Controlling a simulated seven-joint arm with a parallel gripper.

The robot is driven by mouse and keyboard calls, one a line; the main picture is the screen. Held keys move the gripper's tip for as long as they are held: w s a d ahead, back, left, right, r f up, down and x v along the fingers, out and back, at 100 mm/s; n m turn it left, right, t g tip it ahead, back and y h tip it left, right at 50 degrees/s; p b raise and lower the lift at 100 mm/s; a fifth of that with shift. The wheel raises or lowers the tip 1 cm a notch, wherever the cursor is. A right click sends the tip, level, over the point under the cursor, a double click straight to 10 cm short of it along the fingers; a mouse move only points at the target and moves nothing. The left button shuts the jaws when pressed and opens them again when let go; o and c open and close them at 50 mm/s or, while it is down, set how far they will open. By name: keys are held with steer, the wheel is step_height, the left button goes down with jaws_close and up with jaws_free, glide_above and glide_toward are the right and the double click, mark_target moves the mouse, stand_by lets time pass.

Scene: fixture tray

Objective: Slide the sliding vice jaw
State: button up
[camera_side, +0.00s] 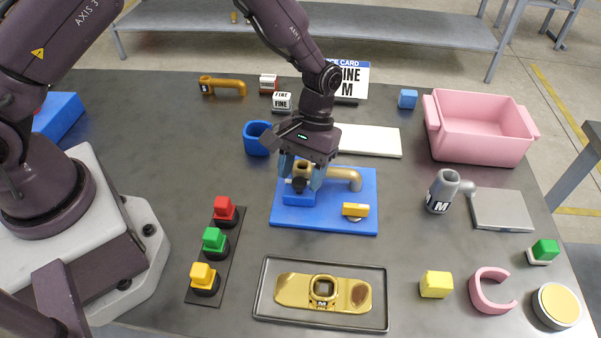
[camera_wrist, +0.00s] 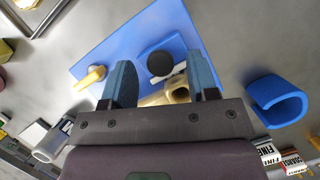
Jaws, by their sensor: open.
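A blue plate (camera_side: 285,222) lies on the table. On it sits a small blue block (camera_side: 297,199) with a black round knob (camera_side: 299,185), which looks like the sliding vice jaw. The block (camera_wrist: 149,50) and its knob (camera_wrist: 160,63) also show in the wrist view, beyond my fingertips. My gripper (camera_side: 301,175) is open above the knob, one finger on either side in the side view. It also shows in the wrist view (camera_wrist: 162,78). Whether a finger touches the knob cannot be told. The fingers partly hide the block.
A tan bent pipe (camera_side: 346,175) lies on the plate close behind my fingers. A yellow-handled knob (camera_side: 355,210) sits at the plate's right front. A blue ring-shaped piece (camera_side: 256,139) stands left behind. A tray (camera_side: 262,315) with a gold plate lies in front, and a button strip (camera_side: 226,250) left.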

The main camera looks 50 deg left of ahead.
steer(key=shift+s+d+f, duration=0.1)
steer(key=shift+s+f, duration=0.05)
steer(key=shift+f, duration=0.2)
jaws_close()
steer(key=shift+s+d, duration=0.85)
jaws_free()
steer(key=v, duration=1.3)
steer(key=shift+w, duration=0.15)
